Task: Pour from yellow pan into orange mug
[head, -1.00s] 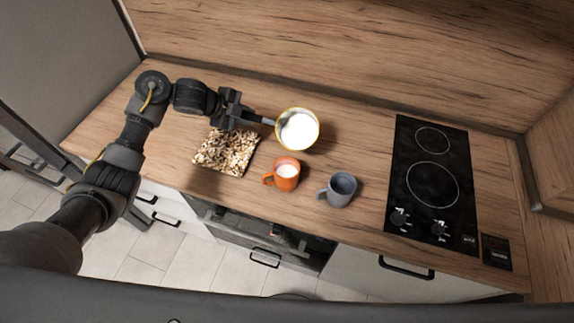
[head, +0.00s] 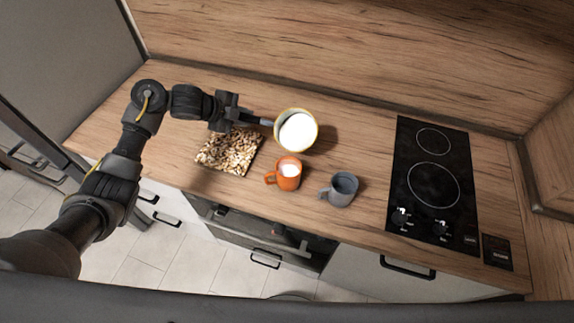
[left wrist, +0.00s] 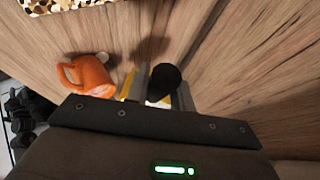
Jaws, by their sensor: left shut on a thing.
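The yellow pan (head: 280,116) has a yellow rim and bright white contents, and looks tilted, with the white lying toward its lower right side. My left gripper (head: 250,119) is shut on the pan's handle and holds it above and behind the orange mug. The orange mug (head: 284,183) stands upright on the counter with white inside; its handle points left. In the left wrist view the mug (left wrist: 88,77) is left of the fingers, and the pan is mostly hidden, with only yellow slivers and a dark handle end (left wrist: 163,80) showing. No stream is visible. My right gripper is not in view.
A grey mug (head: 341,194) stands right of the orange mug. A pebble-patterned board (head: 229,151) lies to its left. A black cooktop (head: 425,205) is at the right. The wooden counter (head: 360,145) is clear between pan and cooktop.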

